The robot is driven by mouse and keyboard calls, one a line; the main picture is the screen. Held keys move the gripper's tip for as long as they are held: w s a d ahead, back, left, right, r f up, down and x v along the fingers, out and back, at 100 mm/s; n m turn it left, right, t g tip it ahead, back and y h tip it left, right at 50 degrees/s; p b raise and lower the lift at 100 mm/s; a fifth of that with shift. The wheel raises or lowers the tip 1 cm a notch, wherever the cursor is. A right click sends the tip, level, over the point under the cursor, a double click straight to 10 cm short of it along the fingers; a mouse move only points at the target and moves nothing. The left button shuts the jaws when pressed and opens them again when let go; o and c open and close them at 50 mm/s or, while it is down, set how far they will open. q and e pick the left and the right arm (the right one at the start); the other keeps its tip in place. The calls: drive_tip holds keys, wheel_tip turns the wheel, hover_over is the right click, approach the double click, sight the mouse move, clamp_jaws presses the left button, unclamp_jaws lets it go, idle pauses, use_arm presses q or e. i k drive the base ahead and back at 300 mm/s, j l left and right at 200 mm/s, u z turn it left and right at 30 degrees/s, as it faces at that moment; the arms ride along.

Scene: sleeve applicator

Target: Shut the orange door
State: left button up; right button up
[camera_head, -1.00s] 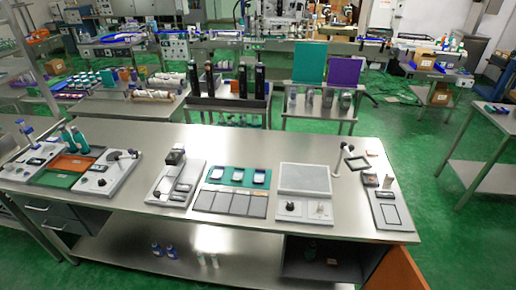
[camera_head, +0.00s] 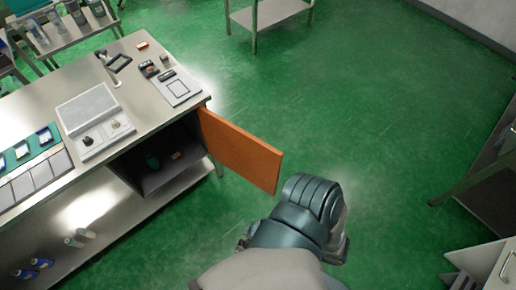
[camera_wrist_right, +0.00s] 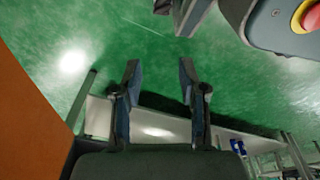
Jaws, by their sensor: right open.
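The orange door (camera_head: 240,150) stands wide open, swung out from the right end of the steel bench. The dark cabinet opening (camera_head: 150,178) behind it is exposed. My right arm comes in from the bottom of the head view, with its dark wrist just right of and below the door's free edge; the fingers are hidden there. In the right wrist view my right gripper (camera_wrist_right: 158,75) is open and empty, with green floor between its fingers. The orange door (camera_wrist_right: 30,110) fills the left side of that view, apart from the fingers. My left gripper is not in view.
The steel bench (camera_head: 150,115) carries a grey panel device (camera_head: 90,108) and small fixtures. A small green item and an orange box sit inside the cabinet. Green floor (camera_head: 370,110) is clear right of the door; grey furniture stands at far right.

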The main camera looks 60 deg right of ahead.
sight(260, 163)
drive_tip(key=k+l+u, duration=0.15)
drive_tip(key=l, duration=0.35)
drive_tip(key=k+l+u, duration=0.1)
drive_tip(key=l, duration=0.35)
drive_tip(key=k+l+u, duration=0.15)
drive_tip(key=l, duration=0.3)
drive_tip(key=k+l+u, duration=0.1)
drive_tip(key=k+l, duration=0.15)
drive_tip(key=l, duration=0.2)
drive_tip(key=k+l+u, duration=0.15)
drive_tip(key=l, duration=0.3)
drive_tip(key=k+l+u, duration=0.1)
drive_tip(key=k+l, duration=0.2)
drive_tip(key=l, duration=0.1)
